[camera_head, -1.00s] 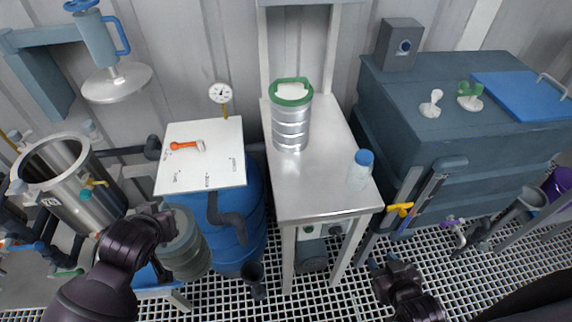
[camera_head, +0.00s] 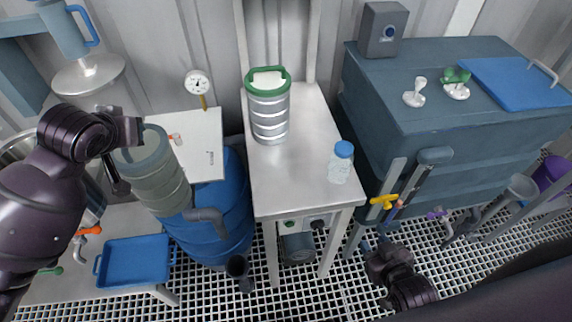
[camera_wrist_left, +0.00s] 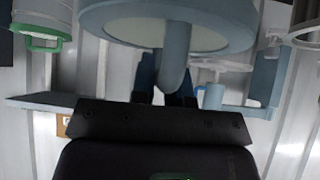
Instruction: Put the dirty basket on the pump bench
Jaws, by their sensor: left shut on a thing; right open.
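The dirty basket (camera_head: 158,180), a dull grey-green ribbed cylinder, hangs slightly tilted from my left gripper (camera_head: 132,135), left of the bench and in front of the white board. My left gripper is shut on its top handle. In the left wrist view the basket's round rim and handle (camera_wrist_left: 172,62) fill the top middle, with the fingers (camera_wrist_left: 165,85) on the handle. The pump bench (camera_head: 290,185) is a steel table with a pump (camera_head: 298,247) beneath. My right gripper (camera_head: 375,248) is open and empty, low right of the bench.
A shiny green-rimmed basket (camera_head: 269,118) stands on the bench's back left; a blue-capped bottle (camera_head: 340,165) stands at its front right. The bench middle is clear. A blue barrel (camera_head: 225,225), white board (camera_head: 205,150) and blue tray (camera_head: 135,262) lie left; a large blue-grey tank (camera_head: 440,120) stands right.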

